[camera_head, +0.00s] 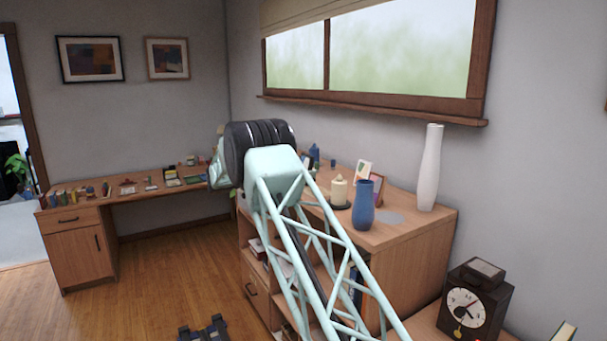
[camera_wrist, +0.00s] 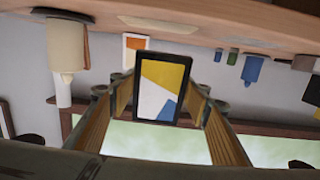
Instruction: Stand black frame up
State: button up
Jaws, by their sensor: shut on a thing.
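The black frame (camera_wrist: 163,90) holds a yellow, white and blue picture and faces the wrist camera. The wrist view is upside down, with the wooden top at its upper edge. My gripper (camera_wrist: 161,94) has one finger on each side edge of the frame and is shut on it. The frame's sides run nearly straight up and down in that view. I cannot tell whether its lower edge touches the cabinet top (camera_head: 405,236). In the head view my arm hides my gripper, and I cannot pick out the held frame surely.
A candle (camera_head: 339,191), a blue vase (camera_head: 363,206) and a tall white vase (camera_head: 429,170) stand on the cabinet. An orange and white picture (camera_wrist: 133,44) is close beside the held frame in the wrist view. The window (camera_head: 400,50) is behind.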

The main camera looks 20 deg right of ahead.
jog(key=shift+f+b, duration=0.6)
jog(key=shift+f+b, duration=0.75)
jog(key=shift+f+b, duration=0.35)
jog(key=shift+b, duration=0.05)
jog(key=o, duration=1)
jog(key=shift+s+a+r, duration=0.15)
jog(key=shift+s+a, duration=0.2)
jog(key=shift+a, duration=1.6)
jog(key=shift+s+a+r, duration=0.15)
jog(key=shift+s+a, duration=0.15)
jog(key=shift+a, duration=1.7)
jog(key=shift+s+a+r, duration=0.15)
jog(key=shift+s+a, duration=0.2)
jog(key=shift+a, duration=1.6)
